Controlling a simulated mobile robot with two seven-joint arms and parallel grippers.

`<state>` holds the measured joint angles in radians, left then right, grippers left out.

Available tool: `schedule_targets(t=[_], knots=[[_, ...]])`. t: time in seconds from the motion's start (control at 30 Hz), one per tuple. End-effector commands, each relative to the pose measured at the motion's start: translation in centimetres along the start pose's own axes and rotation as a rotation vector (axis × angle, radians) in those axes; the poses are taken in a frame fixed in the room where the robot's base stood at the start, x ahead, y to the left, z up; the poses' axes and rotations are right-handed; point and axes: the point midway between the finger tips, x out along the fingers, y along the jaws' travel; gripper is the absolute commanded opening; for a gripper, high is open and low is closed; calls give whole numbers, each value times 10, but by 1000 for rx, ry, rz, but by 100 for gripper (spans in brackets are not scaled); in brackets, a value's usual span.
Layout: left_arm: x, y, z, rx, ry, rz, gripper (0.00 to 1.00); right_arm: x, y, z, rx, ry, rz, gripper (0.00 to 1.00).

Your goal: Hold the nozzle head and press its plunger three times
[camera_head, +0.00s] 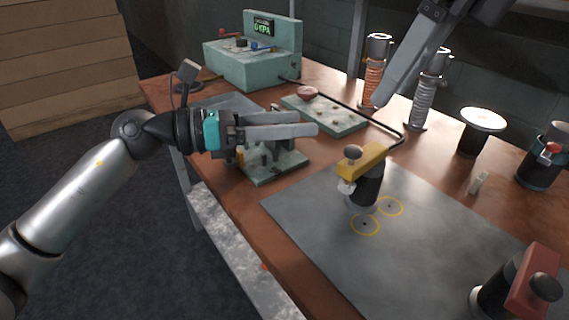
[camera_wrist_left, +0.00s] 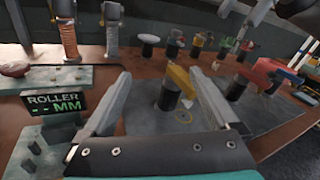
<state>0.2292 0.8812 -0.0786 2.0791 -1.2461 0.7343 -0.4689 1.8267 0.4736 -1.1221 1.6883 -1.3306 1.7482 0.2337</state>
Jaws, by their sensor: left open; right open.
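The nozzle head (camera_head: 367,161) is a yellow block on a black cylindrical body, upright on the grey mat. The yellow nozzle head also shows in the left wrist view (camera_wrist_left: 180,80), beyond and between the fingers. My left gripper (camera_head: 312,123) is open and empty, left of the nozzle head and apart from it, above a small green fixture. Its two spread fingers show in the left wrist view (camera_wrist_left: 160,76). My right gripper (camera_head: 405,68) is open at the top, partly out of frame, above the nozzle head.
The grey mat (camera_head: 310,215) has yellow ring marks beside the nozzle head. A red-topped tool (camera_head: 525,285) stands at the near right. Behind are a green gauge box (camera_head: 245,65), coiled posts (camera_head: 424,100) and a white-topped stand (camera_head: 482,120).

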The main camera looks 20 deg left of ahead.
Motion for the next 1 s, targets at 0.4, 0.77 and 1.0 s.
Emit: schedule_targets(t=[0.4,0.77,1.0], knots=[[-9,-11,-63,305,351,-54,94,0,0,0,0,0,0,50],[23,-12,-74,302,345,-58,94,0,0,0,0,0,0,50],[66,-12,-89,301,345,-57,94,0,0,0,0,0,0,50]])
